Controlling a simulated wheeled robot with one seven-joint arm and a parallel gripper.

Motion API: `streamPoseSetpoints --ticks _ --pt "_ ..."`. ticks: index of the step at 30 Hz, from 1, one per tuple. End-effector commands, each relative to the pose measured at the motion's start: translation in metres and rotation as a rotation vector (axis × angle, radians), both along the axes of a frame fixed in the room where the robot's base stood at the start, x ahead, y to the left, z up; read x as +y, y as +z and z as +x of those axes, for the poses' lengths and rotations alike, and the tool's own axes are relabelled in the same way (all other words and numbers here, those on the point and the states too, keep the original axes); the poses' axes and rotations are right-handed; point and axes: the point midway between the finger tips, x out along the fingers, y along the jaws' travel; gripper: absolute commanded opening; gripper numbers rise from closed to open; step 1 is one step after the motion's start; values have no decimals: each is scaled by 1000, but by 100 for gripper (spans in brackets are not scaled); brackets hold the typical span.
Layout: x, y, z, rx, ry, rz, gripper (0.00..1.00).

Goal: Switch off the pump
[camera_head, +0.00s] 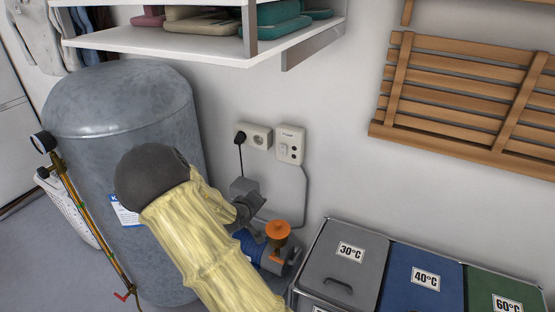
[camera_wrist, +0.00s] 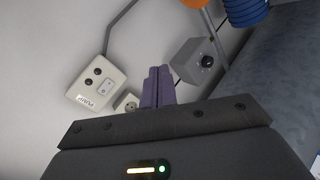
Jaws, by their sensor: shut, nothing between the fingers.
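A white switch box (camera_head: 290,144) is on the wall in the head view, with a cable running down from it. In the wrist view the box (camera_wrist: 78,92) shows a "PUMP" label, a pale rocker switch (camera_wrist: 105,88) and two dark round spots. I cannot tell the rocker's position. The pump, with a blue body (camera_head: 247,247) and orange cap (camera_head: 278,230), stands low beside the tank. My gripper (camera_head: 262,199) is below the switch box, apart from it. Its purple fingers (camera_wrist: 158,87) are together and empty in the wrist view, to the right of the box.
A white socket (camera_head: 259,136) with a black plug is left of the switch box. A grey box with a black knob (camera_wrist: 207,61) is near my fingers. The large grey tank (camera_head: 120,100) is at left, lidded bins (camera_head: 345,265) at lower right, and a shelf (camera_head: 160,40) above.

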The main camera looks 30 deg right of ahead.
Motion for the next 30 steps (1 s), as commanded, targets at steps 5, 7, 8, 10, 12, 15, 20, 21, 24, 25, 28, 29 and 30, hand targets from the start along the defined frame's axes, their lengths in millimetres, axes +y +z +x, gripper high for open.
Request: streamPoseSetpoints --ticks 5,7,8,10,12,15,20,21,24,25,28,29,30 --pt "-34 9 27 -2 17 -409 0" --pt "-39 22 36 -2 19 -564 0" --pt "-39 28 39 -2 20 -624 0" --pt "-39 40 45 -4 17 -740 0" --pt "-37 49 48 -4 11 -819 0" --pt "-35 57 50 -5 8 -870 0" --pt "-36 58 50 -5 6 -873 0" --pt "-36 58 50 -4 7 -872 0" --pt "-36 58 50 -4 6 -871 0" --pt "-37 58 50 -4 6 -870 0" --pt "-41 58 52 -4 5 -869 0" --pt "-43 59 53 -4 5 -869 0" --pt "-47 59 55 -4 5 -869 0"
